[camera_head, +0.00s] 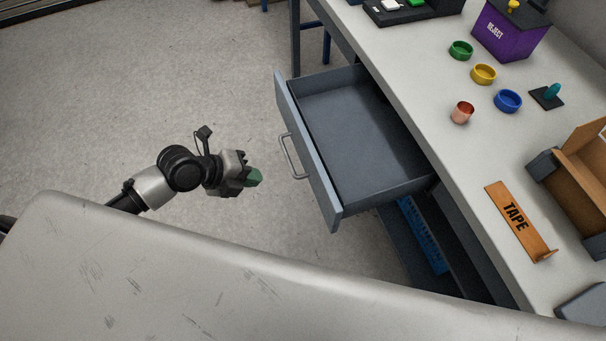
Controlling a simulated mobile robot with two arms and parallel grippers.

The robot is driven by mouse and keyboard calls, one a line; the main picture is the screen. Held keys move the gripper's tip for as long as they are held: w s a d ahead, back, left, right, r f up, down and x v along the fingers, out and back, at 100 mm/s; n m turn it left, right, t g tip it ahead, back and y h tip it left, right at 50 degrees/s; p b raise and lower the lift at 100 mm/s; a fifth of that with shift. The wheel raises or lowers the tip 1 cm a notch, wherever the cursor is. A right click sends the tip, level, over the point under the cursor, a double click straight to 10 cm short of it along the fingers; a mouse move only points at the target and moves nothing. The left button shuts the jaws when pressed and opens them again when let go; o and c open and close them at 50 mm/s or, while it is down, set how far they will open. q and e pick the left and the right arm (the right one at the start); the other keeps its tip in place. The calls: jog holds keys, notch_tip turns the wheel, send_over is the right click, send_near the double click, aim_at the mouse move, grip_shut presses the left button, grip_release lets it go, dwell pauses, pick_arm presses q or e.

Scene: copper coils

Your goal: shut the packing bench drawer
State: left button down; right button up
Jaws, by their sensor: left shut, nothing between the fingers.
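The packing bench drawer (354,140) is pulled out from under the bench top (430,125). It is grey-blue and its inside looks empty. Its front panel (308,150) faces left and carries a metal bar handle (291,157). My left gripper (255,178) is shut and empty, with green fingertips, to the left of the handle and apart from it. My right gripper is not in view.
Bare floor (150,85) lies left of the drawer.

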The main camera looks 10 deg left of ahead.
aim_at(313, 176)
pick_arm(q)
jog(key=shift+m, duration=0.5)
jog(key=shift+w+d+f+p, duration=0.35)
jog(key=shift+w+d+f, duration=0.65)
jog(key=shift+d, duration=0.65)
jog(key=shift+w+d+f+p, duration=0.4)
jog(key=shift+w+d+f, duration=0.5)
jog(key=shift+d, duration=0.8)
jog(key=shift+w+d+f+p, duration=0.35)
jog(key=shift+w+d+f, duration=0.65)
jog(key=shift+d, duration=0.65)
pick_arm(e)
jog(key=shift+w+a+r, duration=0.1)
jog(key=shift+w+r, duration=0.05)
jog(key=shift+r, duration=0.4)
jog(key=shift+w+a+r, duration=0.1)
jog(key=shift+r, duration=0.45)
pick_arm(q)
jog(key=shift+r, duration=0.1)
